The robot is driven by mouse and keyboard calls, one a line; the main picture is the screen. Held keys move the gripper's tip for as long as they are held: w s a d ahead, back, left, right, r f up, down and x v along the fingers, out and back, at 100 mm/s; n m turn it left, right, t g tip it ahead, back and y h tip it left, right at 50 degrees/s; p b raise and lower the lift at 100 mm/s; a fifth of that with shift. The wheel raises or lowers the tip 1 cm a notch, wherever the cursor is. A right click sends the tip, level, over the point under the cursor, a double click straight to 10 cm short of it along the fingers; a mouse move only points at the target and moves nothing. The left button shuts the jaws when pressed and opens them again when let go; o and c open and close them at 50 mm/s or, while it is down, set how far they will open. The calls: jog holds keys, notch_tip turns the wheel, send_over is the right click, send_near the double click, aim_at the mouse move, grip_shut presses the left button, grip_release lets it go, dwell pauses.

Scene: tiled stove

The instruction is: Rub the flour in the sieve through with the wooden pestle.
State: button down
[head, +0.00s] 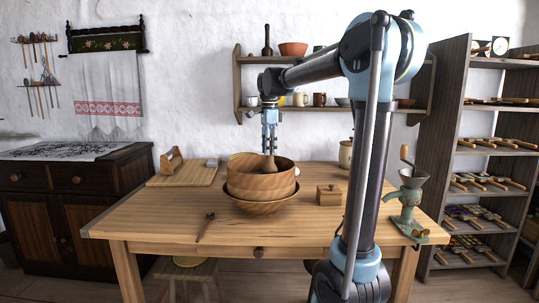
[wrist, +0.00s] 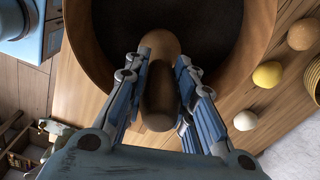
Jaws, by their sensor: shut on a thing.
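The sieve (head: 260,180), a round wooden hoop, sits in a wider wooden bowl (head: 262,208) on the table. My gripper (head: 269,146) is above the sieve, pointing down, shut on the wooden pestle (head: 269,163). In the wrist view the pestle (wrist: 158,95) stands between the two blue fingers of my gripper (wrist: 160,75), its far end toward the dark inside of the sieve. The sieve's rim (wrist: 256,45) curves around it. The inside is in shadow, so I cannot make out the flour or tell whether the pestle touches the mesh.
On the table (head: 150,215) are a wooden board (head: 185,173) at left, a spoon (head: 205,227) in front, a small wooden box (head: 329,195), and a grinder (head: 410,200) at the right edge. Several egg-like things (wrist: 267,75) lie beside the sieve. The front left of the table is clear.

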jog(key=shift+r, duration=4.65)
